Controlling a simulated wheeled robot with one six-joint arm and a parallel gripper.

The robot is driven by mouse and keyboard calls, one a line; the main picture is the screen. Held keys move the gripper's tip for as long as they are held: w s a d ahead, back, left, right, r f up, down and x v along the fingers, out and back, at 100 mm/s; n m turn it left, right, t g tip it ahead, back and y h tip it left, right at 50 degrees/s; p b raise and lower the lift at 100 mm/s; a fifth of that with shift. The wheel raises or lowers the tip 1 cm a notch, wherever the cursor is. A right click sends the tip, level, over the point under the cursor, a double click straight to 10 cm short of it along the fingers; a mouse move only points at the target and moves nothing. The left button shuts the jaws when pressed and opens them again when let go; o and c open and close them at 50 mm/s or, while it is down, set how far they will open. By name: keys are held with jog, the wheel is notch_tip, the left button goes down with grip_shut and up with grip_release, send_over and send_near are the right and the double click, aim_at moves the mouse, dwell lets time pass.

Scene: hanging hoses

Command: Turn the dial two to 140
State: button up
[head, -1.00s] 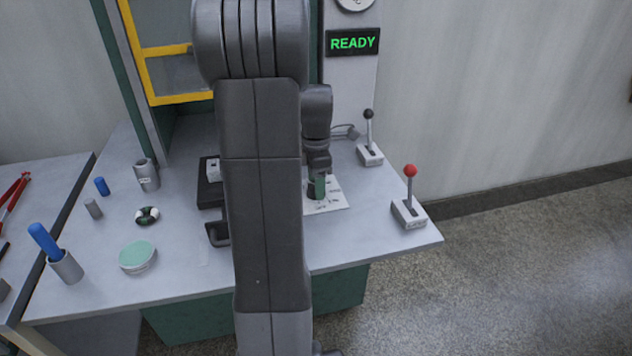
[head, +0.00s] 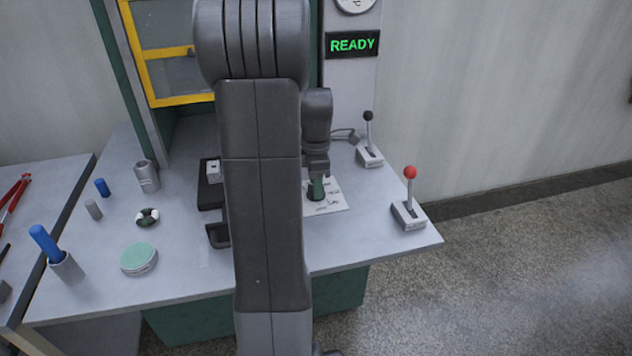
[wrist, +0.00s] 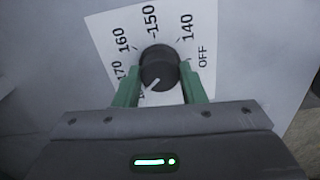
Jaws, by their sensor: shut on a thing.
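The dial is a round black knob (wrist: 158,62) on a white card (wrist: 205,25) marked 170, 160, 150, 140 and OFF in the wrist view. A white line on the knob points down and left, away from 140, toward a mark partly hidden by my left finger. My gripper (wrist: 160,72) has its two green fingers shut on the knob, one on each side. In the head view my gripper (head: 317,188) reaches down onto the card (head: 335,200), and the knob is mostly hidden behind it.
A red-knobbed lever (head: 409,190) and a black-knobbed lever (head: 368,140) stand right of the card. A READY display (head: 352,44) is on the post behind. A green-topped round tin (head: 138,256) and a blue-handled tool in a cup (head: 66,268) are on the left.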

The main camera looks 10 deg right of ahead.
jog(key=m+p, duration=0.1)
jog(key=m, duration=0.3)
jog(key=shift+r, duration=0.1)
jog(key=m+p, duration=0.1)
jog(key=m, duration=0.3)
jog(key=shift+m, duration=0.3)
jog(key=m+p, duration=0.1)
jog(key=m, duration=0.3)
jog(key=shift+m, duration=0.3)
jog(key=m, duration=0.8)
jog(key=shift+p, duration=0.35)
jog(key=m, duration=0.4)
jog(key=shift+m, duration=0.3)
jog(key=m, duration=0.4)
jog(key=shift+m+p, duration=0.3)
jog(key=shift+m, duration=2)
jog(key=shift+w, duration=0.1)
